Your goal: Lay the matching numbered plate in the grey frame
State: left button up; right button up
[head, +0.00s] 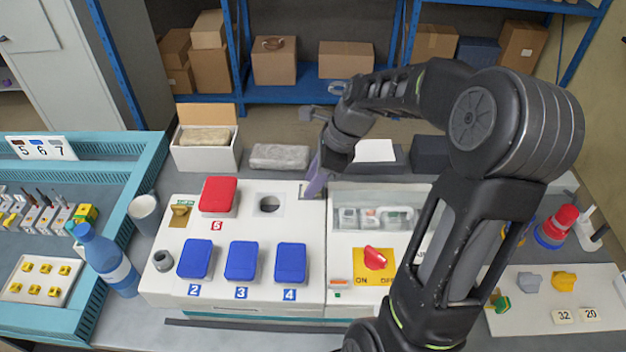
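My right gripper (312,190) points down at the box's back edge, right of that square. Its fingertips are small and partly hidden, so its opening and any held plate are unclear. My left gripper is out of view.
The box carries a red lid (218,194) and blue lids (241,260) labelled 2, 3 and 4. A red switch (374,258) sits on a yellow plate. A blue bottle (106,262) stands at left beside the teal tray (100,302). My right arm covers the right middle.

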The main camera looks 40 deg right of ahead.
jog(key=shift+o, duration=0.4)
jog(key=shift+s+a+f, duration=0.25)
jog(key=shift+s, duration=0.05)
jog(key=v, duration=0.8)
jog(key=shift+w+d+r+b, duration=0.15)
jog(key=shift+w+d+b, duration=0.1)
jog(key=shift+b, duration=0.15)
notch_tip(320, 180, up, 7)
jog(key=p, duration=0.6)
